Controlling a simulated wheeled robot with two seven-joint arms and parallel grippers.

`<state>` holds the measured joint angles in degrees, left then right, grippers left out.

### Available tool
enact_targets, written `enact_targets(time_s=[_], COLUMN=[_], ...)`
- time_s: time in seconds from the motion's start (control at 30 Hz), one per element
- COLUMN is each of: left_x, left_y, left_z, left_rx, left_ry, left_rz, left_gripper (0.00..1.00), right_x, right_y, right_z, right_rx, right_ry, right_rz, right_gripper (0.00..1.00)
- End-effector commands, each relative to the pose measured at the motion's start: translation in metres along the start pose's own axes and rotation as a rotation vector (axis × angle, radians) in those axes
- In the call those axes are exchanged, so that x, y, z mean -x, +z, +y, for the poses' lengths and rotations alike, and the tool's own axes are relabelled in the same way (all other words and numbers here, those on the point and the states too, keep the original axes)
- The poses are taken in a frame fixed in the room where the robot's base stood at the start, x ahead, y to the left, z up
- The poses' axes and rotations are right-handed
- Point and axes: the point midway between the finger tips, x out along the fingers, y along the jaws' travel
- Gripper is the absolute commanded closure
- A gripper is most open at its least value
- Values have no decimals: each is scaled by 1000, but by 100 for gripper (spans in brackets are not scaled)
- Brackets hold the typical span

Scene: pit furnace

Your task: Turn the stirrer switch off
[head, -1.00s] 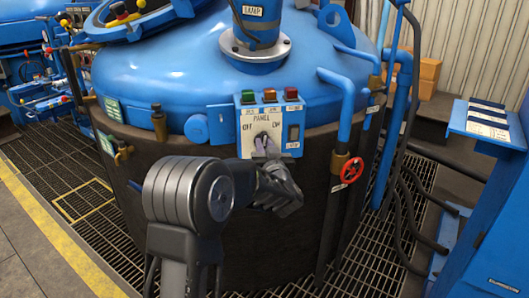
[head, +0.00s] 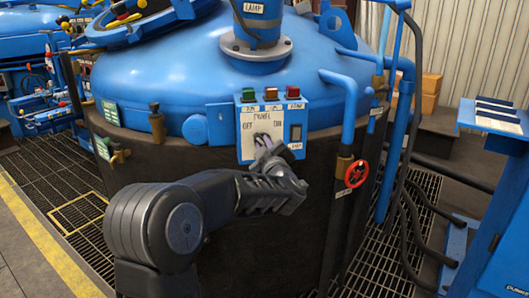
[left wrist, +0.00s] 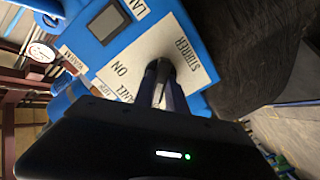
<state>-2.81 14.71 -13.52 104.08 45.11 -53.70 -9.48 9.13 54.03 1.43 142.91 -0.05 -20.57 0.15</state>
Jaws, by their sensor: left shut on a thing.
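The stirrer switch is a knob (left wrist: 161,70) on the white plate of a blue control panel (head: 246,143) on the side of the blue-topped vessel. The plate reads OFF at the left and ON at the right in the head view, and STIRRER beside the knob in the left wrist view. My left gripper (head: 262,142) reaches the plate from below and right. In the left wrist view its fingers (left wrist: 160,84) are shut on the knob. The fingers cover most of the knob, so I cannot tell which mark it points to.
Green, red and orange-red buttons (head: 271,95) top the panel, and a dark rocker switch (head: 296,132) is at its right. A red valve wheel (head: 356,174) and blue pipes (head: 343,110) stand close on the right. Open grating (head: 60,185) lies at the left.

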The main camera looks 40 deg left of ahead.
Motion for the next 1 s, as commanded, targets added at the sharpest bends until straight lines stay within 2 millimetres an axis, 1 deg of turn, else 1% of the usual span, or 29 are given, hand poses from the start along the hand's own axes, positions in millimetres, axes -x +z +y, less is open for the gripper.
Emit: enact_targets(time_s=[0.03,0.23,0.67,0.7,0.93,1.0], left_x=[0,0,0,0,0,0], left_y=[2,2,1,1,1,0], left_z=[-2,-1,0,-1,0,0], left_rx=[20,73,83,82,81,81], left_ry=[-1,-1,-1,-2,-1,-1], left_rz=[-2,-3,-3,-3,-2,-1], left_gripper=[100,100,100,80,62,62], right_x=[-4,-7,-6,-6,-6,-6], right_y=[-1,-3,-3,-3,-3,-3], right_z=[2,4,5,5,4,4], right_rx=[-1,-3,-4,-3,-3,-3], right_ry=[1,3,3,3,3,3], right_rz=[2,6,7,7,6,6], right_gripper=[64,64,64,64,64,64])
